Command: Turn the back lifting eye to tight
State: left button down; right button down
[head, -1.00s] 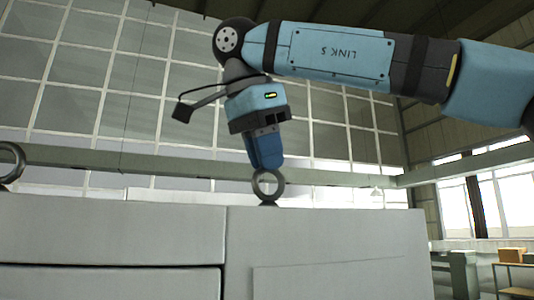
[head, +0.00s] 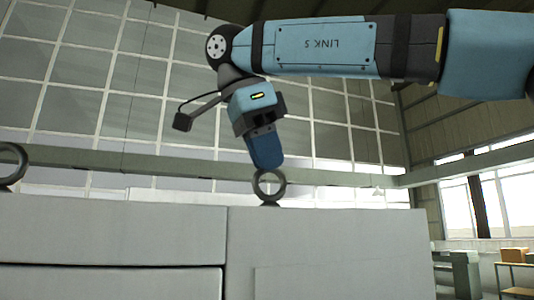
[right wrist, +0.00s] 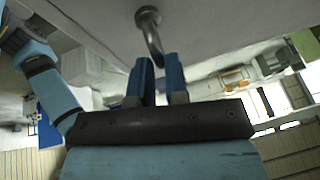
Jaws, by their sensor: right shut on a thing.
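A dark grey lifting eye (head: 269,186) stands upright on top of the pale grey machine block (head: 330,240), near the middle of the head view. My right gripper (head: 269,168) comes down from above, tilted, with its blue fingers at the top of this ring. In the right wrist view the ring of this eye (right wrist: 153,38) runs in between the two blue fingers, which are shut on it. Its round base meets the pale surface. A second lifting eye (head: 11,166) is cut off at the left edge of the head view. My left gripper is not in view.
The block's top edge runs across the head view, with a vertical seam left of the middle eye. A long beam (head: 330,178) and a large paned wall (head: 180,80) lie behind. Shelves with orange boxes (head: 513,255) stand at the far right.

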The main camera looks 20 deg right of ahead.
jog(key=c, duration=1.2)
grip_release()
jog(key=shift+w, duration=0.15)
jog(key=v, duration=0.7)
jog(key=shift+a+r, duration=0.1)
jog(key=shift+r, duration=0.1)
